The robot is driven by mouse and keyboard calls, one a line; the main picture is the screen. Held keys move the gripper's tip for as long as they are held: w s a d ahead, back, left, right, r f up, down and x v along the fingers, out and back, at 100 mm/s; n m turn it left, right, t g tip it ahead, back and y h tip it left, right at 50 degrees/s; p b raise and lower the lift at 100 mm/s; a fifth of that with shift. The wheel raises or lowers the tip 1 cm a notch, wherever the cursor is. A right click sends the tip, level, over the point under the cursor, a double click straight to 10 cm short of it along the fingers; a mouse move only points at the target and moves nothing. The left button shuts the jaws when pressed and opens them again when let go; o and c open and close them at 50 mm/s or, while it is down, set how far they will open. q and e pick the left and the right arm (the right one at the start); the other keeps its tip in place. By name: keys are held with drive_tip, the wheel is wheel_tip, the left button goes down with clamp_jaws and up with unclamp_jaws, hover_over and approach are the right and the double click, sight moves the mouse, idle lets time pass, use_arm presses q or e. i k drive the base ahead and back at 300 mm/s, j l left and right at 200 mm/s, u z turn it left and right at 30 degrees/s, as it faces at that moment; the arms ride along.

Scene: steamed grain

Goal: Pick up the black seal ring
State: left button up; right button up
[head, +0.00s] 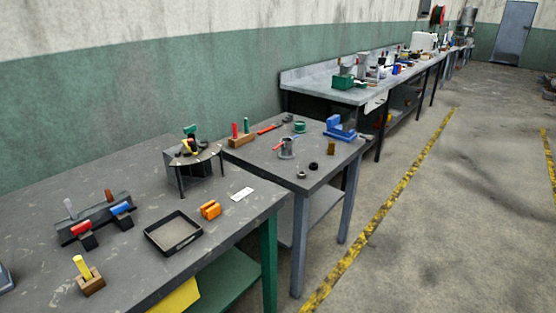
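A small black ring-shaped piece (314,166) lies on the grey second table (318,178), towards its front right; it looks like the black seal ring. A second small dark piece (301,174) lies just left of it, nearer the table's front edge. It is too small to tell its exact shape. Neither of my grippers is in view.
Near the ring stand a grey metal piece (286,152), a brown cylinder (331,148) and a blue vise (339,129). The nearer table holds a black tray (174,249), an orange piece (210,209) and a small black-legged stand (181,183). Open floor (430,220) lies to the right.

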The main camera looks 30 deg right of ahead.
sight(313, 166)
drive_tip(key=i+l+u, duration=0.35)
drive_tip(key=l, duration=1)
drive_tip(key=l+u, duration=0.4)
drive_tip(key=l, duration=0.9)
drive_tip(key=k, duration=0.05)
